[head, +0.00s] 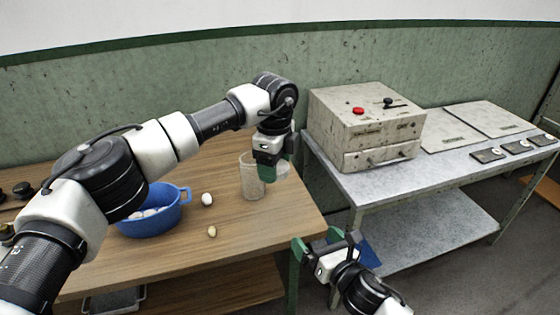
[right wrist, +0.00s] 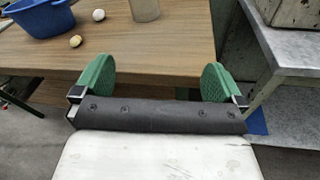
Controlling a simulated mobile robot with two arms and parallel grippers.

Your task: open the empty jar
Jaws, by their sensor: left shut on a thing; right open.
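A clear jar (head: 252,182) stands upright on the wooden table, near its right end. It looks empty, and its top looks uncovered. Its lower part also shows in the right wrist view (right wrist: 145,9). My left gripper (head: 276,160) points down just right of the jar's upper part, partly in front of it. It is shut on a pale, rounded piece (head: 283,169) that looks like the jar's lid; the fingers hide part of it. My right gripper (head: 326,242) is open and empty in front of the table's right edge; its green fingers (right wrist: 158,82) are wide apart.
A blue basin (head: 155,221) with white cocoons stands left on the table (head: 230,231). A metal table (head: 375,186) at right carries a worn box machine (head: 365,120) and flat plates.

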